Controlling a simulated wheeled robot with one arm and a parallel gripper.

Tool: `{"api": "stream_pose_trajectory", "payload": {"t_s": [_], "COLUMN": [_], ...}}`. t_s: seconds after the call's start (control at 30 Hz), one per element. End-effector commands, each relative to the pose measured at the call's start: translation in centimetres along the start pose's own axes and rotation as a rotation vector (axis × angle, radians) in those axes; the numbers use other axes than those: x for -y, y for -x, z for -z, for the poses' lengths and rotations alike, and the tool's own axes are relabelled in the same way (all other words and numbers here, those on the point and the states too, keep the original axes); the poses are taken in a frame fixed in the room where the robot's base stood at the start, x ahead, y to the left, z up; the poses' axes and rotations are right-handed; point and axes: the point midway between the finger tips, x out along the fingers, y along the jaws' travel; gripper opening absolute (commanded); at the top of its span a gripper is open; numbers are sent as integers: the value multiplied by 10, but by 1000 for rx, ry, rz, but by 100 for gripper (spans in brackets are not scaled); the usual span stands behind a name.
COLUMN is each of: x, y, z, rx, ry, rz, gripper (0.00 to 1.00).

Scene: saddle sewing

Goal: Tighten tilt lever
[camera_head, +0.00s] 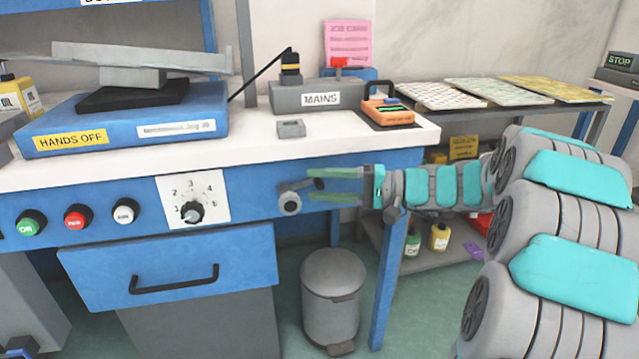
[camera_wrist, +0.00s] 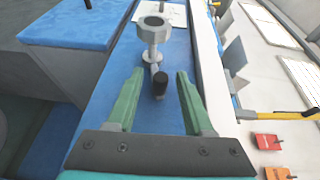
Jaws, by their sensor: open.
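The tilt lever (camera_head: 290,204) is on the blue front of the bench, near its right end. It has a round grey hub and a short arm with a black tip. In the wrist view the grey hub of the lever (camera_wrist: 152,32) lies beyond my fingertips, and its black tip lies between the fingers. My gripper (camera_head: 312,184) comes in from the right with green fingers spread. In the wrist view my gripper (camera_wrist: 156,76) is open, with a gap on each side of the black tip. The lever's far end is partly hidden by the fingers in the head view.
A dial (camera_head: 193,211) and several push buttons (camera_head: 77,217) sit left on the front panel. A drawer (camera_head: 172,272) is below. A grey bin (camera_head: 333,288) stands on the floor under the lever. A mains box (camera_head: 304,97) and an orange device (camera_head: 387,112) are on the bench top.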

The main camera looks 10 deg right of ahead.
Motion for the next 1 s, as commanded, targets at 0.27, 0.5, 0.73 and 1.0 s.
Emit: {"api": "stream_pose_trajectory", "payload": {"t_s": [0.27,0.5,0.73,1.0], "x": [0,0,0,0], "y": [-7,-6,-6,-6], "z": [0,0,0,0], "rx": [0,1,1,1], "ry": [1,1,1,1], "rz": [-1,-1,-1,0], "gripper": [52,35,9,0]}}
